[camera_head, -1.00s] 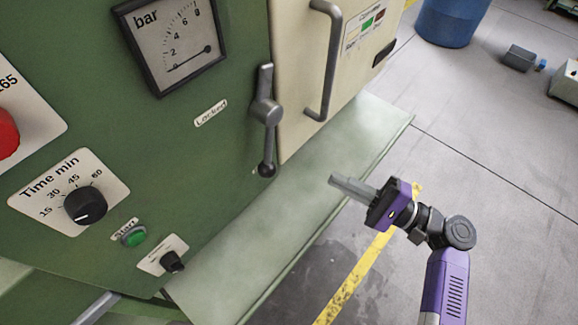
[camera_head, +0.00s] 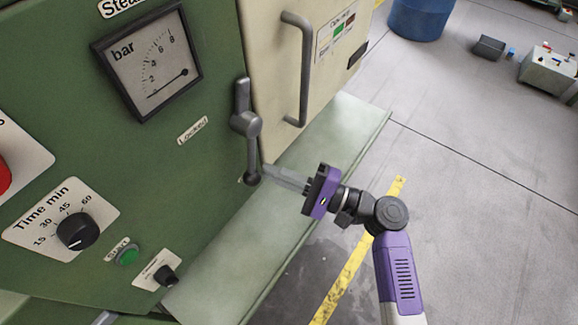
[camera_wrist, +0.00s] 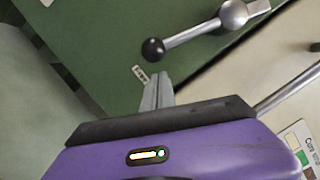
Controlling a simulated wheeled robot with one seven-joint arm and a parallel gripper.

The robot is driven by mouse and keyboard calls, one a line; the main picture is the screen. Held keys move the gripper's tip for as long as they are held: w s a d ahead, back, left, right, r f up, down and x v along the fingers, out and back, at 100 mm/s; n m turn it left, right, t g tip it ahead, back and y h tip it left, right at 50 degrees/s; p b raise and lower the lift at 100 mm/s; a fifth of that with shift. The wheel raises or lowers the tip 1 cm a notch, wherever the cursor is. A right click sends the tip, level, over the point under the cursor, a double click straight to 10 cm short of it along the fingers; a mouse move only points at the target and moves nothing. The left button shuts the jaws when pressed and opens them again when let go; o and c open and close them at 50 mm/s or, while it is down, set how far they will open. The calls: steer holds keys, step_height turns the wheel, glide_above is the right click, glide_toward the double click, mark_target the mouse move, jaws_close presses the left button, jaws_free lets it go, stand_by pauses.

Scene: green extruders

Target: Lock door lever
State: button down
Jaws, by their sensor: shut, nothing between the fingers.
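The grey door lever (camera_head: 246,128) is on the green machine front beside the cream door (camera_head: 290,60). It stands near vertical, with its ball knob at the bottom. In the wrist view the lever (camera_wrist: 190,35) runs from its hub at upper right to the dark knob at lower left. My gripper (camera_head: 268,171) is shut and empty. In the head view its fingertips overlap the knob from the right. In the wrist view the fingertips (camera_wrist: 158,80) sit just below the knob with a small gap; contact is not clear. A "Locked" label (camera_head: 193,129) is left of the lever.
The door's long handle (camera_head: 303,70) is right of the lever. A pale green ledge (camera_head: 235,225) runs below. The gauge (camera_head: 148,62), time dial (camera_head: 77,231) and green start button (camera_head: 126,255) are to the left. Open floor lies to the right.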

steer(key=shift+s+a+r, duration=0.2)
steer(key=shift+s+a, duration=0.05)
steer(key=shift+s, duration=0.1)
steer(key=shift+s, duration=0.1)
steer(key=s+a+r+m+t+p, duration=0.3)
steer(key=s+a+r+m+p, duration=0.1)
steer(key=m, duration=0.4)
steer(key=s+a+r+m+t+h+p, duration=0.1)
steer(key=s+a+r+m+t+p, duration=0.2)
steer(key=s+r+m+p, duration=0.3)
steer(key=shift+s+a+r+m+h+p, duration=0.25)
steer(key=shift+a+m+p, duration=0.55)
steer(key=shift+m, duration=0.9)
steer(key=shift+d+r, duration=0.1)
steer(key=shift+r, duration=0.05)
